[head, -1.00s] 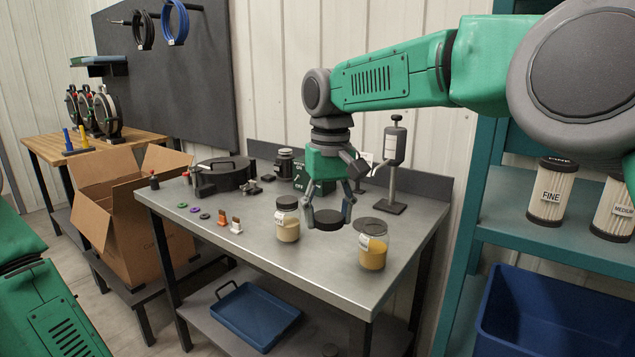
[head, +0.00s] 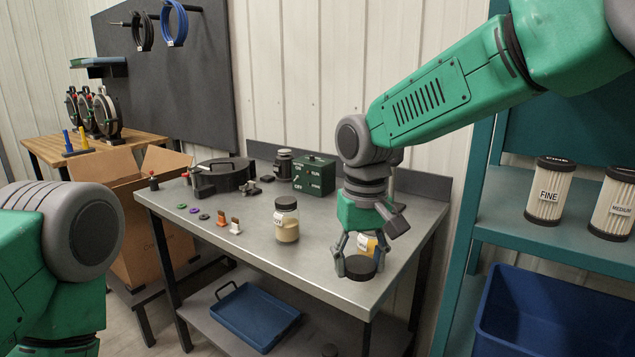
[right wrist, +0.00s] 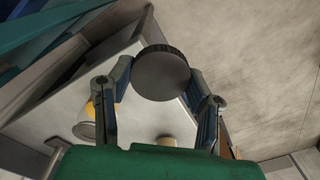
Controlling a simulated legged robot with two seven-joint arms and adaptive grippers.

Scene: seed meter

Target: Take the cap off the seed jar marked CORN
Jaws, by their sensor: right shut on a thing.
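My right gripper (head: 358,266) is shut on a dark round cap (head: 361,268), held near the front right of the metal table. The cap also shows between the fingers in the right wrist view (right wrist: 161,73). I cannot tell whether it touches the tabletop. A jar with yellow contents (head: 368,243) is just behind the gripper. Its top is mostly hidden and its label cannot be read. In the right wrist view, yellow shows at the lower left (right wrist: 88,112). Another jar (head: 286,222), with pale contents and a black cap, stands upright to the left. My left gripper is out of view.
The metal table (head: 260,255) also holds a dark round part (head: 222,175), a green box (head: 314,175) and small coloured parts. A blue tray (head: 253,315) lies on the lower shelf. Filters (head: 549,192) stand on a teal shelf at right. The table's front middle is clear.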

